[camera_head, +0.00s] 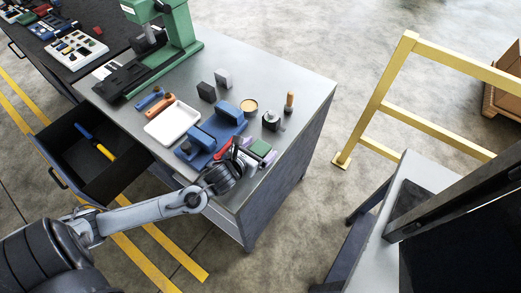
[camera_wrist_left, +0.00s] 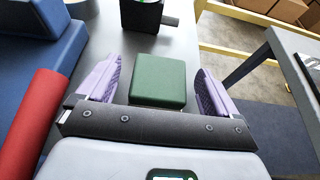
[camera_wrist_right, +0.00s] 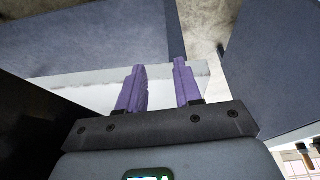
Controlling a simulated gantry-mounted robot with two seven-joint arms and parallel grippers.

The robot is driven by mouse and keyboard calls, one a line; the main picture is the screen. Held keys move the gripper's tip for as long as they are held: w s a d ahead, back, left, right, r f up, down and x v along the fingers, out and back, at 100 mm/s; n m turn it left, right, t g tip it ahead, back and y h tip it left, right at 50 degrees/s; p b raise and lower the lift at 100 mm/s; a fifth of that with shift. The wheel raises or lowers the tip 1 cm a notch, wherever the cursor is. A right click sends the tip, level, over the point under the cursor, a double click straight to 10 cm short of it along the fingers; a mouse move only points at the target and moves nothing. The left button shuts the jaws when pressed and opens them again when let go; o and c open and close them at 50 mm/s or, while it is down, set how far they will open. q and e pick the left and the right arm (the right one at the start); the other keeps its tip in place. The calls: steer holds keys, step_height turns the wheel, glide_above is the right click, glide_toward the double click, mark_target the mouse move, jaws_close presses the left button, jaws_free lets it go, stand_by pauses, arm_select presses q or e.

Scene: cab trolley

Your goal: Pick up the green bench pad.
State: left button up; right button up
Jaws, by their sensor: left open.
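The green bench pad (camera_wrist_left: 158,80) is a small square block with rounded corners, lying on the grey bench top. In the head view the pad (camera_head: 260,148) shows near the bench's right front edge, partly behind my gripper. My left gripper (camera_wrist_left: 154,82) is open, with one purple finger on each side of the pad and a gap on both sides. In the head view my left gripper (camera_head: 254,153) is over the bench top at the pad. My right gripper (camera_wrist_right: 160,72) shows in its own wrist view, its two purple fingers apart with nothing between them.
A blue vise-like block (camera_head: 229,115), a red-handled item (camera_head: 222,147) and a dark cup (camera_head: 271,120) stand close to the pad. A white tray (camera_head: 172,122) lies farther left. An open drawer (camera_head: 88,150) juts out at the left. A yellow rail (camera_head: 375,100) stands beyond the bench.

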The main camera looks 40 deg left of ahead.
arm_select(q)
steer(key=shift+w+a+f, duration=0.1)
steer(key=shift+w+f, duration=0.15)
steer(key=shift+w, duration=0.25)
steer(key=shift+c, duration=0.2)
steer(key=c, duration=1)
steer(key=shift+r, duration=0.1)
